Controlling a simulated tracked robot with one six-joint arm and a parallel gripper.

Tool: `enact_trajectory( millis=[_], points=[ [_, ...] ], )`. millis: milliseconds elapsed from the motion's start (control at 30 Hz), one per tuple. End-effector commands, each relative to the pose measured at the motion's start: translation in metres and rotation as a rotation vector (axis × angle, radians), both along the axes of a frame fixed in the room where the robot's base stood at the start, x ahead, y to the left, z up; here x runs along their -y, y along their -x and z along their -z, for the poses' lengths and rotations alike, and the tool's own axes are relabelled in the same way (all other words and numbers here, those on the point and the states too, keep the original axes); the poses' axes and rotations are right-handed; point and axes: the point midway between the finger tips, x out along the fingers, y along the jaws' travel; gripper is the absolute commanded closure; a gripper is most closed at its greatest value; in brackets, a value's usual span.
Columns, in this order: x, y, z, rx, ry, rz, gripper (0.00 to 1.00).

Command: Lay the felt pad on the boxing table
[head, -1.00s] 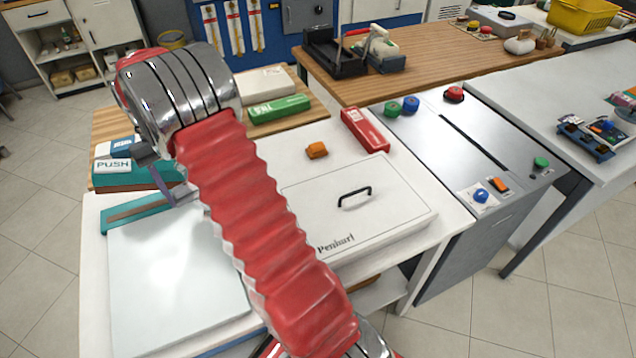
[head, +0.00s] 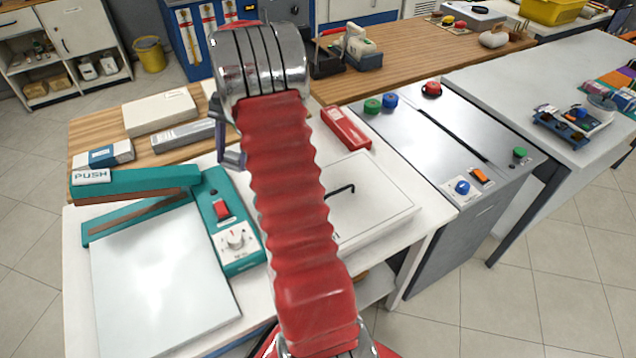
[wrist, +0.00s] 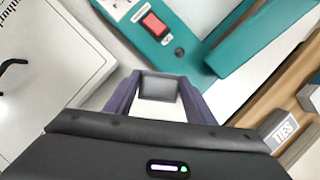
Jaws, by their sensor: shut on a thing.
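My gripper (wrist: 157,88) is shut on a small grey block, which I take to be the felt pad (wrist: 159,86); its face shows between the purple fingers in the wrist view. In the head view only a bit of the gripper (head: 231,158) shows beside my red arm, and the pad is hidden. It is held above the white bench (head: 76,300), near the teal press. The wooden-topped table with boxes, seemingly the boxing table (head: 88,130), stands behind at the left. Its wooden top also shows at the right in the wrist view (wrist: 268,100).
The teal sealing press (head: 135,180) with its raised arm fills the bench's left. A white lidded case (head: 385,205) and red box (head: 346,127) lie right of my arm.

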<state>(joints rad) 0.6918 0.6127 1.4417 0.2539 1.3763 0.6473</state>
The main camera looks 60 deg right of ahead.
Motion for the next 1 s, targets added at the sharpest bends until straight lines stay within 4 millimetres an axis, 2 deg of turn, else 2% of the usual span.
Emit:
enact_trajectory(
  millis=[100, 400, 700, 1000],
  points=[
    [0.019, 0.006, 0.0, 0.002, 0.001, 0.175, 0.72],
    [0.053, 0.014, -0.001, 0.001, 0.003, 0.59, 0.72],
    [0.077, 0.016, 0.0, 0.0, 0.001, 0.967, 0.72],
    [0.093, 0.013, 0.0, 0.0, -0.001, 1.299, 0.72]
  ],
)
